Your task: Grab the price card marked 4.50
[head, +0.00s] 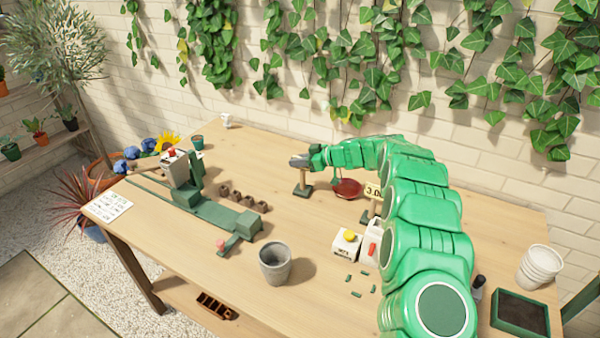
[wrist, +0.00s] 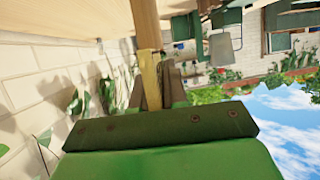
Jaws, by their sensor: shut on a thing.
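My gripper (head: 301,161) is at the end of the green arm, over the middle of the bench. It is shut at the top of a wooden post that stands on a dark green base (head: 303,192). In the wrist view the jaws (wrist: 156,100) hold a thin yellowish piece, seemingly a price card (wrist: 151,78), edge-on, with the pale wooden post (wrist: 146,24) running from it. I cannot read a number on it. Another price card (head: 373,190), reading 3.0 with the rest hidden, stands to the right, partly behind my arm.
A red dish (head: 347,188) lies just right of the held post. Small brown pots (head: 248,199) and a green machine (head: 205,205) are to the left. A grey pot (head: 275,263) and white containers (head: 346,245) stand nearer. The bench (head: 240,160) is clear behind the brown pots.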

